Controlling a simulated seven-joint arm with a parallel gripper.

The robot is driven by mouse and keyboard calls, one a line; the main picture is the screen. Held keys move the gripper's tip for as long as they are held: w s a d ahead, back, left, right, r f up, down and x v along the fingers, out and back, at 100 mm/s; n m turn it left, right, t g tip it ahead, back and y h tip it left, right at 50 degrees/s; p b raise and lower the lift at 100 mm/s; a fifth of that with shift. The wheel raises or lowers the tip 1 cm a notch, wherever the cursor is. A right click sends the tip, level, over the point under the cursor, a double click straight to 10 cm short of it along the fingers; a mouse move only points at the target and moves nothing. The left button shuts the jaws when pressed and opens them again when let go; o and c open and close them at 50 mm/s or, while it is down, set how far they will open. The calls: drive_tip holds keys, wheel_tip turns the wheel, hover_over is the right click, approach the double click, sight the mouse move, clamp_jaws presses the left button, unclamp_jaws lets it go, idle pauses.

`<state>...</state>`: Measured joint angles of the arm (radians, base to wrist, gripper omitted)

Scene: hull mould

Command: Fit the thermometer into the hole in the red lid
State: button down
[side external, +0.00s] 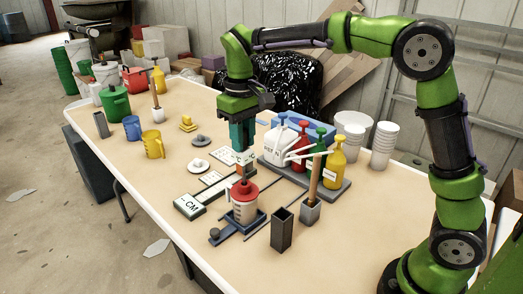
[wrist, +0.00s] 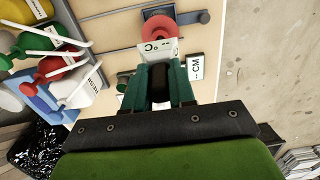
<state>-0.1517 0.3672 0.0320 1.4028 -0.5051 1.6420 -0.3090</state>
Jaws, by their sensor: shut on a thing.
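My gripper (side external: 243,142) has teal fingers and points down over the table. It is shut on the thermometer (wrist: 157,47), which shows in the wrist view as a pale plate marked "C" at the fingertips. Its lower end is hard to make out. The red lid (side external: 243,193) sits on a clear measuring jug (side external: 244,213) just below and in front of the gripper in the side view. The lid (wrist: 160,24) also shows just beyond the plate in the wrist view. The hole is not clearly visible, and I cannot tell whether the thermometer touches the lid.
The jug stands on a dark blue-grey stand (side external: 222,236). A "CM" plate (side external: 189,206) lies left of it. A tray (side external: 335,190) of pump bottles is close on the right. A dark square holder (side external: 282,229) and a holder with a wooden stick (side external: 311,210) stand in front right.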

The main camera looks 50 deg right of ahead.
sight(244, 164)
drive_tip(key=shift+f, duration=3.75)
drive_tip(key=c, duration=0.9)
unclamp_jaws()
drive_tip(key=shift+o, duration=0.2)
wheel_tip(244, 164, up, 17)
drive_tip(key=shift+f, duration=0.1)
